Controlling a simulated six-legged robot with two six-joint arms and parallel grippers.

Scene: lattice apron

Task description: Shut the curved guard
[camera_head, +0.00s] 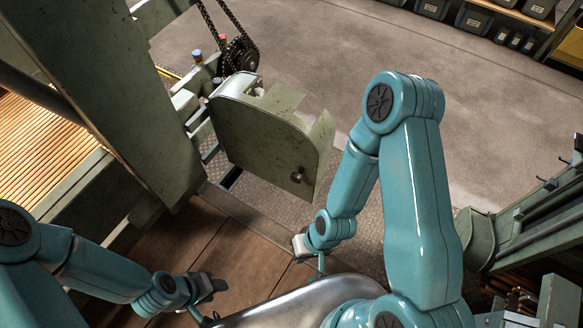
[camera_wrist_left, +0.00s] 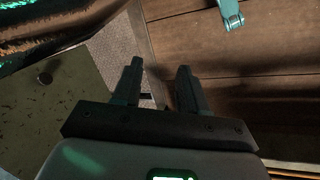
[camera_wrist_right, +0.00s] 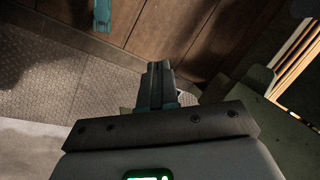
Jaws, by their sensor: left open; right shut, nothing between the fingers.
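The curved guard (camera_head: 262,137) is a worn green plate with a rounded edge and a curved rim. It stands swung out from the machine, with the chain and sprocket behind it exposed. Its dark round knob (camera_head: 298,174) is near the lower right corner. In the left wrist view a green plate (camera_wrist_left: 62,120) with a round knob shows at left. My left gripper (camera_head: 206,312) is open and empty, low and left of the guard; its spread fingers show in its wrist view (camera_wrist_left: 158,82). My right gripper (camera_head: 319,264) is below the knob, apart from it; its fingers are together and empty (camera_wrist_right: 158,72).
A chain on a sprocket (camera_head: 240,53) is behind the guard. A green machine column (camera_head: 125,90) and slatted wooden bed (camera_head: 35,145) are at left. Brown boards (camera_head: 235,255) lie below. Grey floor (camera_head: 310,50) is open beyond. Another green frame (camera_head: 535,225) stands at right.

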